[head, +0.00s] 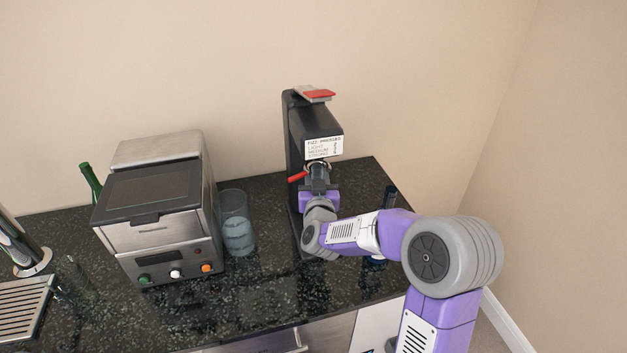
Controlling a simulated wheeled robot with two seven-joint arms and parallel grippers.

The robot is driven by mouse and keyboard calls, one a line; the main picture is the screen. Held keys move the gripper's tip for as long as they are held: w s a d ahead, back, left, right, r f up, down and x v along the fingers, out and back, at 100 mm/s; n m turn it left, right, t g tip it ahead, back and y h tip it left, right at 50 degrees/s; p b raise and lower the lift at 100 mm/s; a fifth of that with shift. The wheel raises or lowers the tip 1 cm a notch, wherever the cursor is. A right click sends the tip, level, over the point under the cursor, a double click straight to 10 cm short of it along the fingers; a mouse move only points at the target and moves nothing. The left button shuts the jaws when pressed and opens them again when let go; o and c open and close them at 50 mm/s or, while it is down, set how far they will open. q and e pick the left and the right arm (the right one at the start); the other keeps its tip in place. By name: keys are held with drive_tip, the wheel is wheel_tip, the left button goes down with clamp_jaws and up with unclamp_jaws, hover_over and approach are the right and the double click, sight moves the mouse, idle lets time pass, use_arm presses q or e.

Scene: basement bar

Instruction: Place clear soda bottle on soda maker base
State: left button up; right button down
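The black soda maker (297,150) stands upright at the back of the counter, with a red-topped lever, a white label and a small red handle. My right gripper (319,176) is right at its front, below the label. Its fingers are small and partly hidden by my wrist, so I cannot tell whether they are open or hold anything. The base of the soda maker is mostly hidden behind my wrist. A clear cylindrical vessel (236,225) stands upright left of the soda maker, apart from my gripper; I cannot tell if it is the soda bottle. My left gripper is not in view.
A steel countertop machine (150,205) with coloured knobs stands left of the clear vessel. A green bottle (91,182) is behind it. A dark object (391,195) is partly hidden behind my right arm. The dark counter (265,295) is bare in front. A wall is at right.

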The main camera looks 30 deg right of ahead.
drive_tip(key=shift+w+d+r, duration=0.35)
drive_tip(key=shift+w, duration=0.15)
drive_tip(key=shift+w+f, duration=0.1)
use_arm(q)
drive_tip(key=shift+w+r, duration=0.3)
use_arm(e)
drive_tip(key=shift+f, duration=0.1)
drive_tip(key=shift+f, duration=0.1)
drive_tip(key=c, duration=1.2)
unclamp_jaws()
drive_tip(key=shift+f, duration=0.2)
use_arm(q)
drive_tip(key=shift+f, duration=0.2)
use_arm(e)
drive_tip(key=o, duration=0.4)
